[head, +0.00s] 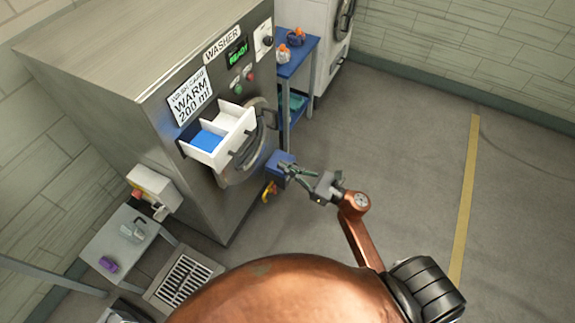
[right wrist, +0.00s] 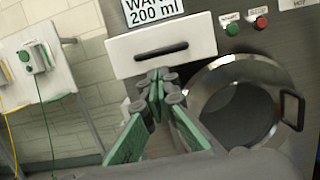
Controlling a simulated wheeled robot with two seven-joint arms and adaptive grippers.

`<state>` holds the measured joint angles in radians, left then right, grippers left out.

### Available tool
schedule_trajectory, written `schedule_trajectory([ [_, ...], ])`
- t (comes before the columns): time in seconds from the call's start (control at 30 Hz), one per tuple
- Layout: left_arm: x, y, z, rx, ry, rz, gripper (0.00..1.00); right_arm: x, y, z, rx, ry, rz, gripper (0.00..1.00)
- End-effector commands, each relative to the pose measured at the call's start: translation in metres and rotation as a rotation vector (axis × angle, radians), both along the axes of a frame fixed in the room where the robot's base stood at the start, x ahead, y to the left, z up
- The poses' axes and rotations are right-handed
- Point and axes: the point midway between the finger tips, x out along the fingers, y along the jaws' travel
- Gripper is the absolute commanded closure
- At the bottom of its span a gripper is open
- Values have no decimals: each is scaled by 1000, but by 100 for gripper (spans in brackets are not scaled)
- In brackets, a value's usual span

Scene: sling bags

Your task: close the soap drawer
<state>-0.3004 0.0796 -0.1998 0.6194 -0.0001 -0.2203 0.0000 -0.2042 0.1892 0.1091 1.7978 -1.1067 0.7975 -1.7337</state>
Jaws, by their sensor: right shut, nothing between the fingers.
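The soap drawer (head: 239,137) is pulled out of the washer front (head: 180,135). In the right wrist view the white drawer front (right wrist: 190,37) stands just beyond my fingertips. My right gripper (head: 285,168) is shut and empty, below and to the right of the drawer in the head view. In the right wrist view its green fingers (right wrist: 160,85) point toward the lower edge of the drawer front; I cannot tell whether they touch it. My left gripper is not in view.
The round washer door (right wrist: 235,100) is below the drawer, with its handle (right wrist: 292,110) sticking out. A blue shelf (head: 296,62) stands right of the washer. A small grey table (head: 110,262) is at the lower left. The floor to the right is clear.

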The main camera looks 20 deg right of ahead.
Motion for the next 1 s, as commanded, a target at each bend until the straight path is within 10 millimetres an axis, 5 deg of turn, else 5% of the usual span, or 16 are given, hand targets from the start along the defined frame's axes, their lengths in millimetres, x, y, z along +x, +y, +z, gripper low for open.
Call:
schedule_trajectory([
  [0.5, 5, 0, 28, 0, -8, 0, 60, 72, 57, 20, 6, 2, 0, 100],
  [1.0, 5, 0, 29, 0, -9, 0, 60, 80, 62, 20, 5, 4, 0, 100],
])
